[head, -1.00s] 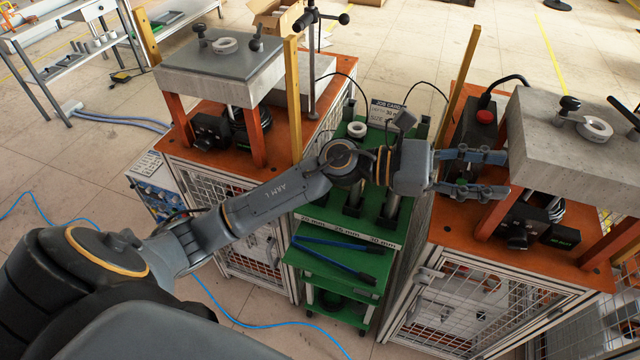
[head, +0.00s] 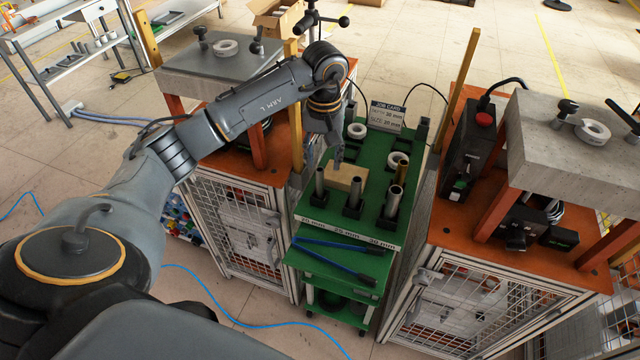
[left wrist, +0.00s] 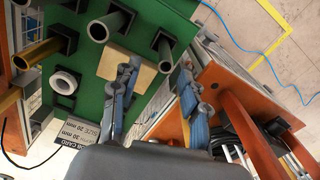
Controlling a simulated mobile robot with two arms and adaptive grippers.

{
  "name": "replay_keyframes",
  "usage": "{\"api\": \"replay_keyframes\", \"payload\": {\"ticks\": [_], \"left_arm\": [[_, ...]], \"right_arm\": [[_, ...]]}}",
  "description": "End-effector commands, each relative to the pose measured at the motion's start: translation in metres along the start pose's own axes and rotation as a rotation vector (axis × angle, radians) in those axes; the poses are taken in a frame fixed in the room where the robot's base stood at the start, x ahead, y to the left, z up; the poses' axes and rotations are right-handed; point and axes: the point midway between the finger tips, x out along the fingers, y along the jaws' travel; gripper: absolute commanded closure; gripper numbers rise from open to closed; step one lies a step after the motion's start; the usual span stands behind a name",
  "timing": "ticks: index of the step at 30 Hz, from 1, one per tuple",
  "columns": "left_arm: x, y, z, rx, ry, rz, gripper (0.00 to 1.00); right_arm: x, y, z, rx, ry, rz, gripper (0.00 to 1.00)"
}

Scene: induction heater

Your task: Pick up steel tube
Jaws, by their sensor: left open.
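Several steel tubes stand upright in black sockets on the green rack (head: 377,160). They are a left steel tube (head: 320,181) in the 20 mm row, a middle one (head: 355,189) and a right one (head: 392,202). A brass-coloured tube (head: 402,172) stands behind the right one. My left gripper (head: 322,165) is open and empty, pointing down near the left tube at the rack's left side. In the left wrist view its fingertips (left wrist: 160,70) are spread, with the left tube (left wrist: 165,50) just ahead of the gap, apparently untouched. My right gripper does not show.
A tan block (head: 345,177) lies behind the tubes, close to my fingers. White rings (head: 357,131) sit on the rack. The job card (head: 387,115) stands at the back. Blue-handled tool (head: 335,258) lies on the lower shelf.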

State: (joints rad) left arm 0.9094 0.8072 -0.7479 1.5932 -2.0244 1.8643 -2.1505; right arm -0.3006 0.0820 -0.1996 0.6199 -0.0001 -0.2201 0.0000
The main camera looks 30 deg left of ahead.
Motion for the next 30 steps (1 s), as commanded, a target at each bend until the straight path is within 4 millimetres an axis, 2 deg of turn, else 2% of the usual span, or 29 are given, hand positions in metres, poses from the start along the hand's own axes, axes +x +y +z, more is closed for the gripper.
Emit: {"api": "replay_keyframes", "payload": {"ticks": [3, 13, 17, 21, 30], "left_arm": [[0.021, 0.0, 0.001, -0.001, -0.004, 0.001, 0.55], [0.049, -0.002, 0.002, -0.002, -0.004, 0.002, 0.55], [0.068, -0.008, 0.004, -0.003, -0.005, 0.002, 0.55], [0.086, -0.007, 0.003, -0.002, -0.003, 0.004, 0.55], [0.092, -0.007, 0.002, -0.001, 0.001, 0.003, 0.57]], "right_arm": [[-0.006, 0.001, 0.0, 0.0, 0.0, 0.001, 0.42], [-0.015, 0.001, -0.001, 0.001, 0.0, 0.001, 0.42], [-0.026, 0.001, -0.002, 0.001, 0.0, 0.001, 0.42], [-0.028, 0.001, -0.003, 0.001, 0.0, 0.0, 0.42], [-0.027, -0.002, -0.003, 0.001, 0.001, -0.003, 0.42]]}}
